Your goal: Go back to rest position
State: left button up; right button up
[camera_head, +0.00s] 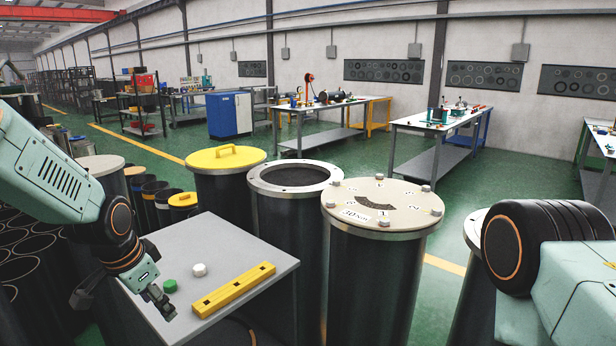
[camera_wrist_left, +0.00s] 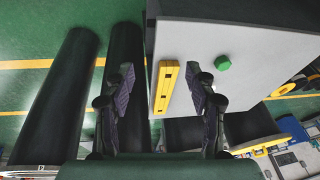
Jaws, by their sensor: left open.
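My left gripper (camera_head: 160,300) hangs at the left edge of a grey work plate (camera_head: 222,242), close to a green cap (camera_head: 170,286). In the left wrist view its two fingers (camera_wrist_left: 160,75) are spread apart with nothing between them that looks held. A yellow bar with holes (camera_head: 235,291) lies on the plate, and it also shows in the left wrist view (camera_wrist_left: 165,90). A small white nut-like piece (camera_head: 199,269) sits behind the green cap. The green cap also shows in the left wrist view (camera_wrist_left: 223,62). My right arm enters at the right; its gripper is out of view.
Behind the plate stand a cylinder with a yellow handled lid (camera_head: 226,160), an open flanged cylinder (camera_head: 262,184) and a cylinder with a bolted cream lid (camera_head: 375,196). Several dark tubes (camera_head: 30,245) crowd the left. Workbenches and a blue cabinet (camera_head: 229,115) stand farther back.

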pick_arm(q)
jog(key=s+d+f+n+b, duration=0.2)
jog(key=s+f, duration=0.1)
jog(key=f, duration=0.4)
jog(key=s+d+f+n+t+b, duration=0.1)
jog(key=s+f+n+b, duration=0.15)
jog(key=f, duration=0.45)
jog(key=s+d+f+n+b, duration=0.1)
jog(key=s+d+f+b, duration=0.2)
jog(key=f, duration=0.4)
jog(key=s+f+n+g+b, duration=0.1)
jog(key=s+f+g+b, duration=0.3)
jog(key=s+f+b, duration=0.7)
jog(key=s+f, duration=1.1)
jog(key=s, duration=0.5)
jog(key=shift+n+g+y+b, duration=0.3)
jog(key=shift+n+b, duration=0.05)
pick_arm(e)
notch_tip(320, 180, down, 20)
jog(key=shift+w+r, duration=0.15)
jog(key=shift+w, duration=0.3)
pick_arm(q)
jog(key=shift+d+f, duration=0.1)
pick_arm(e)
jog(key=shift+d, duration=0.1)
pick_arm(q)
jog(key=shift+s, duration=0.15)
pick_arm(e)
jog(key=shift+s, duration=0.1)
